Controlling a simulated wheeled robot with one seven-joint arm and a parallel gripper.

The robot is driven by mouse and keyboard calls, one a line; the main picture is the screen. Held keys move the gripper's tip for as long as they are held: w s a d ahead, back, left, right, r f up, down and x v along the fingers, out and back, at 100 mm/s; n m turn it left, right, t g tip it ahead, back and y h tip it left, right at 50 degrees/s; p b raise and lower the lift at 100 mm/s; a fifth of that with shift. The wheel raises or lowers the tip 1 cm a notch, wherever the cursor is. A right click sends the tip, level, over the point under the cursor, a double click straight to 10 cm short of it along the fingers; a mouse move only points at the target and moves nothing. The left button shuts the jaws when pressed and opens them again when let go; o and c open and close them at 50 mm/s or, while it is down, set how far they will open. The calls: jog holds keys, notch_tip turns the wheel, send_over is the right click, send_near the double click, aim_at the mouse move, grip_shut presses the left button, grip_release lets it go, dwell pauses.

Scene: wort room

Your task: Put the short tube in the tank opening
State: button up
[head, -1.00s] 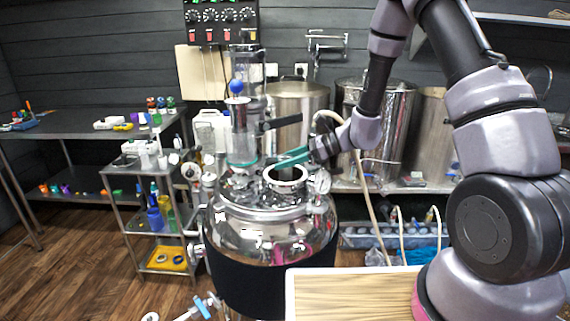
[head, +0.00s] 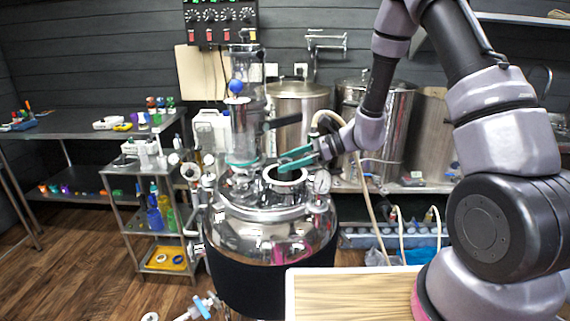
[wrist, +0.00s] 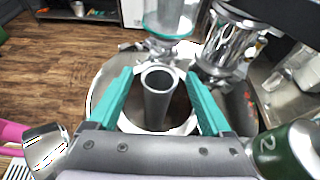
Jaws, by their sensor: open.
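The tank (head: 262,225) is a shiny round vessel with a dark lower jacket, and its ringed opening (head: 287,184) is on top. In the wrist view the short grey tube (wrist: 157,105) stands inside the opening's metal rim (wrist: 181,127), with its open upper end toward the camera. My gripper (wrist: 160,80) is open, with one teal finger on each side of the tube and gaps between. In the head view my gripper (head: 291,160) is just above the opening; I cannot make out the tube there. The tube's lower end is hidden inside the tank.
A glass column (head: 242,135) stands on the tank behind and left of the opening, and a round gauge (head: 321,181) is at its right. Steel vessels (head: 297,105) stand behind. A wooden-topped surface (head: 350,293) is in front. Shelves with bottles are at left.

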jog(key=v, duration=1)
jog(key=shift+d+r, duration=0.1)
jog(key=shift+d, duration=0.25)
jog(key=s+d+r+n+t+h, duration=0.3)
jog(key=s+d+r+n+h, duration=0.2)
jog(key=s+d+r+n, duration=0.2)
jog(key=s+d+r+n+t+h, duration=0.3)
jog(key=s+d+r+n+h, duration=0.3)
jog(key=s+r, duration=0.6)
jog(key=shift+d+r+n+t, duration=0.45)
jog(key=shift+r+n, duration=0.25)
jog(key=shift+r, duration=1.35)
jog(key=shift+s, duration=0.1)
